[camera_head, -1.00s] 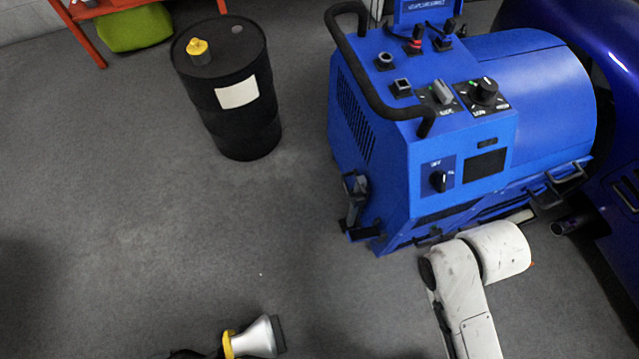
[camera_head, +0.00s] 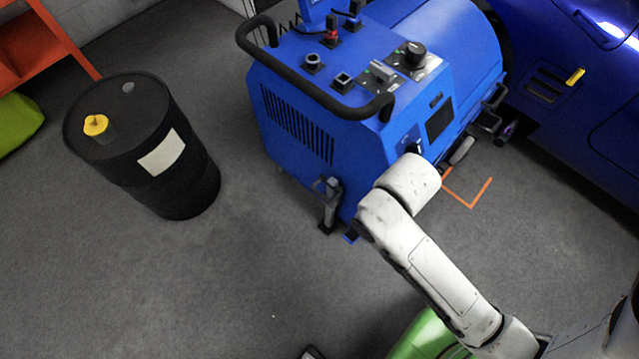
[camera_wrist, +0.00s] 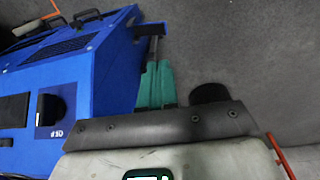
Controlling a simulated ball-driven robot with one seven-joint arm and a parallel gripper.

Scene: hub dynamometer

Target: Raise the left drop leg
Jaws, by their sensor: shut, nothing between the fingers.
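The blue hub dynamometer (camera_head: 300,120) stands on the grey floor, with a black tube handle on top. A dark grey drop leg (camera_head: 328,203) hangs at its lower left front corner, with a dark foot near the floor; I cannot tell if the foot touches. In the wrist view, the leg (camera_wrist: 152,38) shows as a thin dark post beside the blue body. My gripper (camera_wrist: 158,85) shows there as two teal fingers side by side, shut and empty, close to the leg in the picture. Contact cannot be told. In the head view my white arm hides the gripper.
A black drum (camera_head: 150,150) with a yellow cap stands left of the dynamometer. An orange shelf (camera_head: 35,45) is at the far left. A blue car (camera_head: 585,100) stands at the right. An orange floor mark (camera_head: 470,200) lies between. The floor at lower left is clear.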

